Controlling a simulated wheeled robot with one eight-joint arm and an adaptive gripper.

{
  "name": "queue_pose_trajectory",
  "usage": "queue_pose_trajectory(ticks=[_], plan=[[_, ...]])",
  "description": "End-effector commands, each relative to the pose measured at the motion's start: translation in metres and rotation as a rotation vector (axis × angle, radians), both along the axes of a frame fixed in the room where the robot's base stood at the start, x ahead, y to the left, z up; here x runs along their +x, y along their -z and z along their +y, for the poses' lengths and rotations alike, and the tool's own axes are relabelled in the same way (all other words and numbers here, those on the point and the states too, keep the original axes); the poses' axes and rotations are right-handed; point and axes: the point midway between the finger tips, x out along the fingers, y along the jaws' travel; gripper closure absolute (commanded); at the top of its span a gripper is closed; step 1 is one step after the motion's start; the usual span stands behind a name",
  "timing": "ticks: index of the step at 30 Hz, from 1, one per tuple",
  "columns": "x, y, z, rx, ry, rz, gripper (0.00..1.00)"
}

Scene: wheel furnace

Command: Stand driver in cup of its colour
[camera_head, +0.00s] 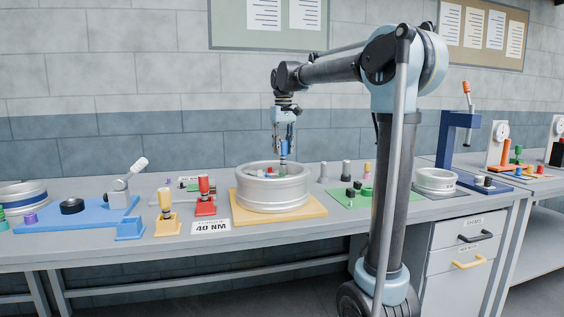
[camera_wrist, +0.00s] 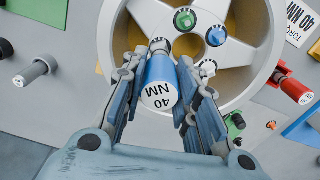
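The blue driver (camera_wrist: 160,82), marked 40 NM on its end, is between the fingers of my gripper (camera_wrist: 160,65) in the wrist view. The fingers appear closed on its sides. Its grey shaft points down at the wheel (camera_wrist: 112,40); I cannot tell if its tip touches a nut. In the head view my gripper (camera_head: 283,152) is over the wheel (camera_head: 270,197), with the driver mostly hidden. The blue cup (camera_head: 130,229) looks empty, at the left on the bench. The red driver (camera_head: 204,187) and yellow driver (camera_head: 165,203) stand upright in cups of their colours.
The wheel lies on a yellow board (camera_head: 238,217). A 40 NM sign (camera_head: 211,227) lies at the bench front. Several small coloured parts stand on a green mat (camera_head: 345,198) to the right. A blue fixture (camera_head: 75,215) is at left, and a blue press (camera_head: 447,140) at right.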

Motion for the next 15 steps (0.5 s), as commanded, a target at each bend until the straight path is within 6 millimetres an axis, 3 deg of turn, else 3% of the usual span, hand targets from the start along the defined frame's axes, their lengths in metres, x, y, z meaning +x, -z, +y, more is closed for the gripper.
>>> queue_pose_trajectory(ticks=[15], plan=[[0.000,-0.016,0.000,0.000,0.000,0.000,1.00]])
